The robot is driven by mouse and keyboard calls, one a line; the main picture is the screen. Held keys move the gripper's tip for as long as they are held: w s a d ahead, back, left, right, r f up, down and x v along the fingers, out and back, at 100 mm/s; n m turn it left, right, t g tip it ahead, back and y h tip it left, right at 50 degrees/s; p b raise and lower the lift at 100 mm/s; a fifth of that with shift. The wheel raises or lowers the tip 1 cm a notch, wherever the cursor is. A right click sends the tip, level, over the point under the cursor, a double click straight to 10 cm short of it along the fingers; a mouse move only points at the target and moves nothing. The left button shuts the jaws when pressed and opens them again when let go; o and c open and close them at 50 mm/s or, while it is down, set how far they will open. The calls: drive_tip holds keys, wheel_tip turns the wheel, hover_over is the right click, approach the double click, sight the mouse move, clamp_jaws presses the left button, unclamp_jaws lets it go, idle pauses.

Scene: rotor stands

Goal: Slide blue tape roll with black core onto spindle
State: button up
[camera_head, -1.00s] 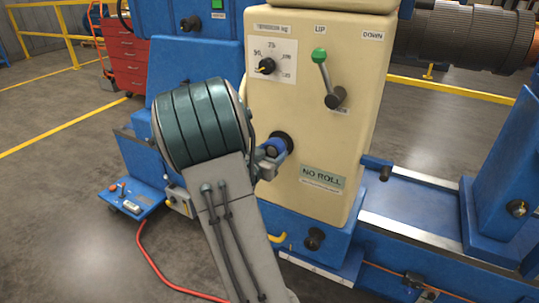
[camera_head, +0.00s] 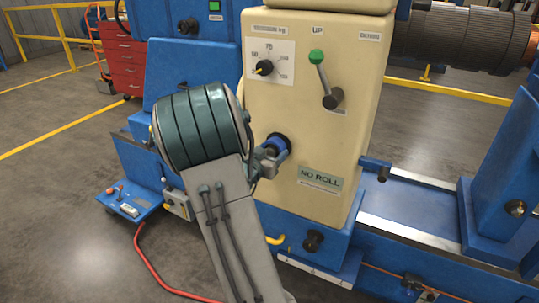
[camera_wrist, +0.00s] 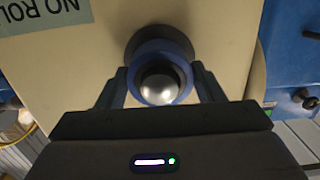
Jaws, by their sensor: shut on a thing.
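The blue tape roll (camera_wrist: 160,50) is between my gripper's fingers in the wrist view. My gripper (camera_wrist: 160,84) is shut on it, with one dark finger at each side. The rounded silver end of the spindle (camera_wrist: 160,83) shows inside the roll's opening, so the roll appears around the spindle. The dark core is only partly visible around this end. A dark round collar lies behind the roll on the cream housing. In the head view, my gripper (camera_head: 268,158) and the roll (camera_head: 278,146) are at the housing's front face, partly hidden by my arm.
The cream housing (camera_head: 300,105) carries a green-knobbed lever (camera_head: 322,75), a tension dial (camera_head: 265,67) and a roll label (camera_head: 319,181). A dark knob (camera_head: 313,241) projects below. Blue rails (camera_head: 415,202) run to the right. A red hose lies on the floor at left.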

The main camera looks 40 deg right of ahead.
drive_tip(key=shift+d, duration=0.1)
idle(0.3)
drive_tip(key=o, duration=1.3)
drive_tip(key=p+v, duration=0.2)
drive_tip(key=v, duration=0.7)
idle(0.4)
idle(0.3)
drive_tip(key=shift+w, duration=0.1)
